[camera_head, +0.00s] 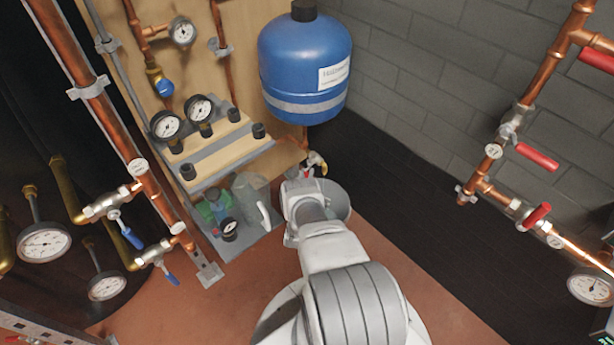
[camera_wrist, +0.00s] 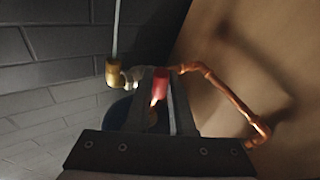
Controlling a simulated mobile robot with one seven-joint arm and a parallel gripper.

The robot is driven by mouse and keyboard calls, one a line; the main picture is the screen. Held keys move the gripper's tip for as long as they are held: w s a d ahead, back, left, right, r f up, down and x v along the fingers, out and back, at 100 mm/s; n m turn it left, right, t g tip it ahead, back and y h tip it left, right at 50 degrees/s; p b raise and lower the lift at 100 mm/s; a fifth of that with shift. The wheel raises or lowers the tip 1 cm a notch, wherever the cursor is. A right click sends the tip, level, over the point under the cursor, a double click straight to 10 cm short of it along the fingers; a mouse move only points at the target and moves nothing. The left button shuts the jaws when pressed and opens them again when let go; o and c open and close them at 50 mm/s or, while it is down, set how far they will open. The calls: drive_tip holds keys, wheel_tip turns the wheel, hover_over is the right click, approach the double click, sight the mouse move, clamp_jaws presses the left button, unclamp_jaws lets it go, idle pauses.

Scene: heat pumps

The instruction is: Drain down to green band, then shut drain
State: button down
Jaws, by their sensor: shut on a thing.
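A drain valve (camera_head: 316,162) sits low on the board under the blue vessel, just beyond my gripper. In the wrist view, my gripper (camera_wrist: 161,92) is shut on a red handle (camera_wrist: 160,80) beside a brass fitting (camera_wrist: 113,72). A grey bucket (camera_head: 338,196) stands on the floor behind and beside my wrist. A small round gauge (camera_head: 183,32) is at the top of the board, on the copper pipework. Its green band and needle reading are too small to tell. My wrist hides my fingertips in the head view.
A blue vessel (camera_head: 305,65) hangs above the valve. Copper pipes with red-handled valves (camera_head: 537,156) line the right wall. The dark wall between is clear.

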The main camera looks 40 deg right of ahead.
drive_tip(key=c, duration=0.8)
unclamp_jaws()
drive_tip(key=shift+r, duration=0.1)
